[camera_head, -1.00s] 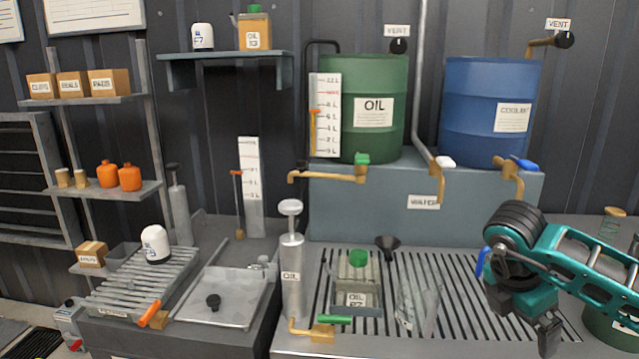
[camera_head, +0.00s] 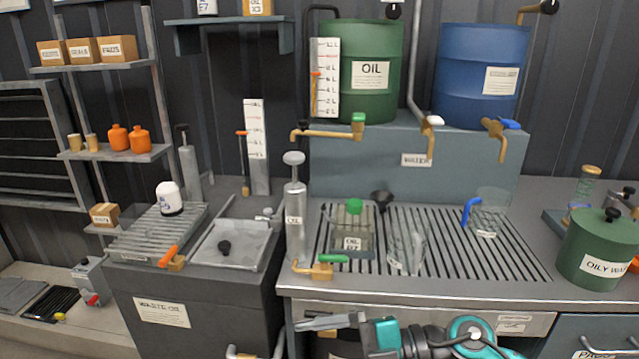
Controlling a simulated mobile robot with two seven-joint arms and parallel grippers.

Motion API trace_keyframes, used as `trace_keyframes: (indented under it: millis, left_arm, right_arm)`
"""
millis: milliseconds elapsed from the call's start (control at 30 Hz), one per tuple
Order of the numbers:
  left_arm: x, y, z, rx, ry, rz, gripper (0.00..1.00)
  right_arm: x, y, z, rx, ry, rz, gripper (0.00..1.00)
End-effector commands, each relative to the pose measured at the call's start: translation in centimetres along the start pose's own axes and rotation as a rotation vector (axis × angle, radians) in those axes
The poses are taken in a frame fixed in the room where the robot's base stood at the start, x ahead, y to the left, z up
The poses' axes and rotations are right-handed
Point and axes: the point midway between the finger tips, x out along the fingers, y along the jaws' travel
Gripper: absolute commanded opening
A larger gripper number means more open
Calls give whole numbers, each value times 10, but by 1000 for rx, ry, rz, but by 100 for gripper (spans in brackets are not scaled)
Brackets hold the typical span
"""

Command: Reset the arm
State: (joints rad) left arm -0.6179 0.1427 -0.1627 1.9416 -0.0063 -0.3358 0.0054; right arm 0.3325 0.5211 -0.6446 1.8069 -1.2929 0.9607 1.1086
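My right arm comes in at the bottom edge, right of middle, in teal and black. Its grey gripper (camera_head: 325,322) points left, low in front of the bench with the slatted grate. I see nothing held in it, but its fingers overlap in this view, so I cannot tell whether they are open or shut. It is apart from the things on the bench top. My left gripper is not in view.
A clear jug with a blue handle (camera_head: 488,212), an oil container (camera_head: 352,232) and clear vessels stand on the grate (camera_head: 440,262). A green oily-waste can (camera_head: 597,250) stands at right. The bench's front edge (camera_head: 420,294) lies just above my gripper.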

Motion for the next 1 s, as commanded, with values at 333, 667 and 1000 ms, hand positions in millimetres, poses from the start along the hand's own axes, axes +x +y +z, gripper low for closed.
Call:
trace_keyframes:
  millis: [333, 667, 1000]
  left_arm:
    - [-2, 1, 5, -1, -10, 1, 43]
    - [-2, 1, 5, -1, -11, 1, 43]
    - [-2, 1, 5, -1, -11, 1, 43]
  right_arm:
    - [-66, 6, 53, 429, -205, 977, 100]
    - [-130, -175, 118, 1040, -794, 1148, 100]
    - [-134, -223, 115, 1183, -902, 1099, 100]
